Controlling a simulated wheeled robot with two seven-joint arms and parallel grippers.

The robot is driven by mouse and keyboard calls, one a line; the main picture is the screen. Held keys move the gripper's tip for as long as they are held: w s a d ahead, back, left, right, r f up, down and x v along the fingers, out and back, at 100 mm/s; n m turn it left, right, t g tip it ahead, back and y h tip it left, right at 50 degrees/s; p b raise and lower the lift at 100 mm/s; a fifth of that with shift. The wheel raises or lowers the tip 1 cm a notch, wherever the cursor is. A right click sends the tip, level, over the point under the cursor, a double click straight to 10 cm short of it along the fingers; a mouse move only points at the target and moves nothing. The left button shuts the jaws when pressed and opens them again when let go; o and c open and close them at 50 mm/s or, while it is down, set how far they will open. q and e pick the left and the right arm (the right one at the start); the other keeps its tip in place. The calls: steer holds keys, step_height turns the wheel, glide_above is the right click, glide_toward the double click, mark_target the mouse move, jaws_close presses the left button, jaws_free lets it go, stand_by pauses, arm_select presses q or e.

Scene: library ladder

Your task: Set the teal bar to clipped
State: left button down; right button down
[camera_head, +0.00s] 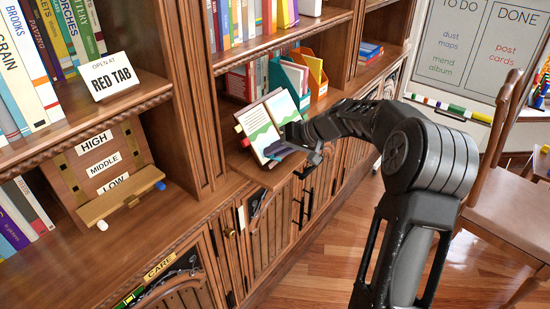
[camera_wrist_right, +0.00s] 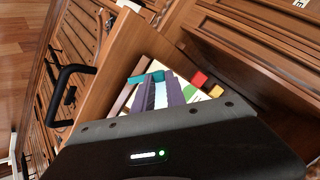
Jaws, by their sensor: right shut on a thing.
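An open book (camera_head: 262,128) with green-and-white pages leans on a small sloped wooden stand on the shelf ledge. The teal bar (camera_wrist_right: 148,76) lies across the lower pages in the right wrist view, at the tips of my right gripper's purple fingers. My right gripper (camera_wrist_right: 155,92) is shut on the teal bar; in the head view it (camera_head: 283,150) reaches the book's lower edge from the right. In the head view the gripper largely hides the bar. Whether the bar is clipped cannot be told. My left gripper is not in view.
Red and yellow tabs (camera_wrist_right: 200,78) stick out from the book's side. Teal and orange file holders (camera_head: 314,72) stand behind it. Cabinet doors with dark handles (camera_head: 308,172) lie below the ledge. A wooden chair (camera_head: 505,210) stands at the right, with open floor (camera_head: 325,265) between.

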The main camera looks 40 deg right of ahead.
steer(key=m, duration=0.1)
steer(key=d+m, duration=0.1)
steer(key=m, duration=0.1)
steer(key=w+m, duration=0.1)
steer(key=shift+d+r+y, duration=0.25)
steer(key=shift+d+y, duration=0.05)
steer(key=shift+y, duration=0.1)
steer(key=shift+w+d+m+t+b, duration=0.15)
steer(key=shift+d+m+t, duration=0.25)
steer(key=shift+m, duration=0.9)
steer(key=shift+w+d+m+t+b, duration=0.15)
steer(key=shift+d+m, duration=0.35)
steer(key=shift+m, duration=0.8)
steer(key=shift+s, duration=0.1)
steer(key=c, duration=1.4)
jaws_free()
steer(key=shift+o, duration=0.2)
steer(key=b+v, duration=0.1)
steer(key=v, duration=0.7)
steer(key=shift+d+f, duration=0.1)
